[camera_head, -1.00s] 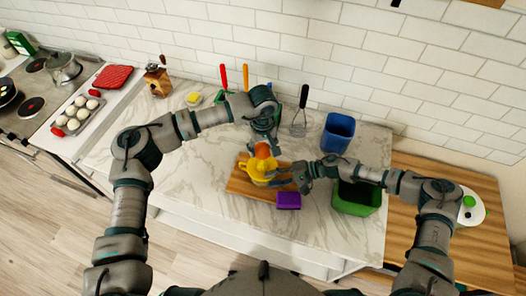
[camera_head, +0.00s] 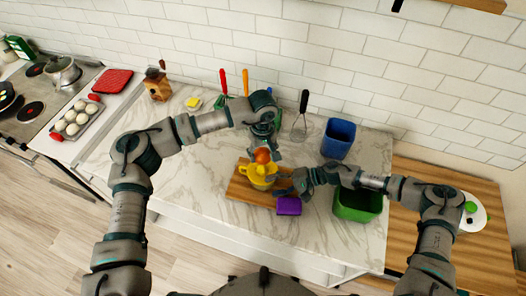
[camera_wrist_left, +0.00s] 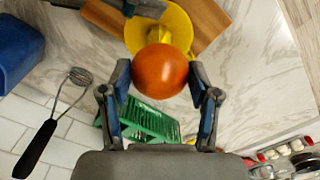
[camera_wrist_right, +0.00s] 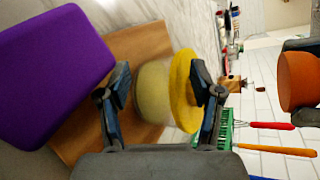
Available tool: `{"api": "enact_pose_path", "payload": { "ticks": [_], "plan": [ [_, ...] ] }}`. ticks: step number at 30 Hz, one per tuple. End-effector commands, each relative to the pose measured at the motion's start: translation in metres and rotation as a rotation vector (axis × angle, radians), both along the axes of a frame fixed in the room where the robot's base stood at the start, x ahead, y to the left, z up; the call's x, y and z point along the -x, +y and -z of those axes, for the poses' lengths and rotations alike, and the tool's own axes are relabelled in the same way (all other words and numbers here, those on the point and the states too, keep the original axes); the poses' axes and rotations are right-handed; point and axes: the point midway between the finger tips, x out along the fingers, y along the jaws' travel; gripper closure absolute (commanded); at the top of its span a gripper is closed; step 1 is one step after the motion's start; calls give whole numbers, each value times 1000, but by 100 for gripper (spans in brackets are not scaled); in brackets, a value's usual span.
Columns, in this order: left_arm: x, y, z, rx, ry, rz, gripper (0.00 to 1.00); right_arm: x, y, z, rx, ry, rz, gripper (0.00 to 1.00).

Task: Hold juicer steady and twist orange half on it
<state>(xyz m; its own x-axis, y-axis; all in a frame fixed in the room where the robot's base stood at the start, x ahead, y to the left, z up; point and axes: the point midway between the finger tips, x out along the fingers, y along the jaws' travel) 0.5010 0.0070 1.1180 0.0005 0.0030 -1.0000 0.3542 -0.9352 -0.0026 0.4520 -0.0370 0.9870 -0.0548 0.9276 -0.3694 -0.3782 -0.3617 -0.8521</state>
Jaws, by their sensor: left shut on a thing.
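The yellow juicer (camera_head: 258,177) stands on a wooden board (camera_head: 240,190) on the counter. My left gripper (camera_head: 263,148) is shut on the orange half (camera_head: 263,156) and holds it just above the juicer. In the left wrist view the round orange half (camera_wrist_left: 160,70) sits between the fingers, with the juicer (camera_wrist_left: 172,22) beyond it. I cannot tell whether they touch. My right gripper (camera_head: 279,179) is at the juicer's right side. In the right wrist view its fingers are spread, with the juicer (camera_wrist_right: 153,92) between or just beyond them; contact is unclear.
A purple block (camera_head: 288,205) lies at the board's front right, close to my right gripper. A green bin (camera_head: 358,205) and blue bin (camera_head: 338,138) stand to the right. Upright utensils, including a whisk (camera_head: 301,122), are behind. The counter left of the board is clear.

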Motion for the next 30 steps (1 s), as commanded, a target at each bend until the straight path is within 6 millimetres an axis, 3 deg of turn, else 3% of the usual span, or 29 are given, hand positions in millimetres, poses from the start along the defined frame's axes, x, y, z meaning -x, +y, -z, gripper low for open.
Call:
{"api": "enact_pose_path", "payload": {
  "ticks": [16,21,30],
  "plan": [
    [0,0,0,0,0,0,72,-7,-97,-35,2,0,5,35],
    [-1,1,0,1,1,-1,72,-8,-109,-40,2,2,3,35],
    [0,2,0,2,0,0,72,-7,-110,-41,3,1,2,35]
  ]
}}
